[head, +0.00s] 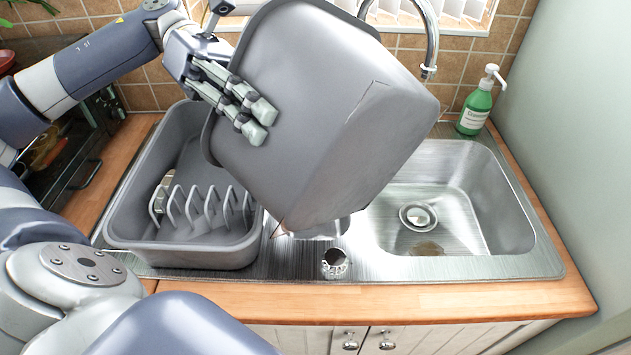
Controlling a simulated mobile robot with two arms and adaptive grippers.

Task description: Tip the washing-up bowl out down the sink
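The grey washing-up bowl (335,110) is held up and steeply tilted above the middle of the worktop. Its outer wall and base face me, so its inside is hidden. My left gripper (256,121) is at the bowl's left side, its fingers lying on the outer wall near the rim; it appears shut on the bowl, with the far side of the grip hidden. The steel sink (480,205) is at the right, its main basin open to view with a round drain (418,217). A small brownish patch shows near the drain. My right gripper is not in view.
A grey dish rack (180,255) stands left of the sink. A green soap bottle (475,108) stands at the back right corner. The tap (431,45) rises behind the bowl. A small round metal fitting (334,263) is at the sink's front edge. A wall closes the right side.

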